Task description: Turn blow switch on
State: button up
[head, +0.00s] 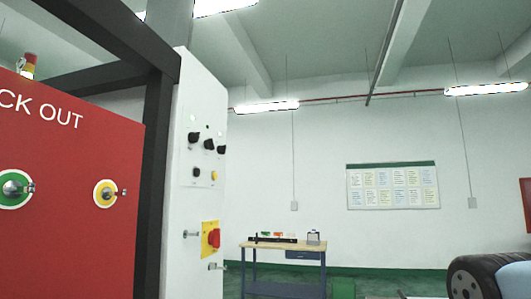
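A white control cabinet (200,90) stands left of centre, seen at a slant. Its upper panel carries black rotary switches: a left one (194,137), a middle one (209,144) and a right one (221,150). Below them are a small black knob (197,172) and a small yellow button (214,175). Labels are too small to read, so I cannot tell which one is the blow switch or how it is set. Lower down is a red rotary handle on a yellow plate (206,240). My gripper is not in view.
A red lockout board (75,190) with padlock points and a dark frame post (152,190) stand left of the cabinet. A workbench (283,247) with small items stands behind to the right. A notice board (392,186) hangs on the back wall.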

aim_at(208, 144)
jog(key=z, duration=0.1)
jog(key=i, duration=1)
jog(key=u, duration=0.45)
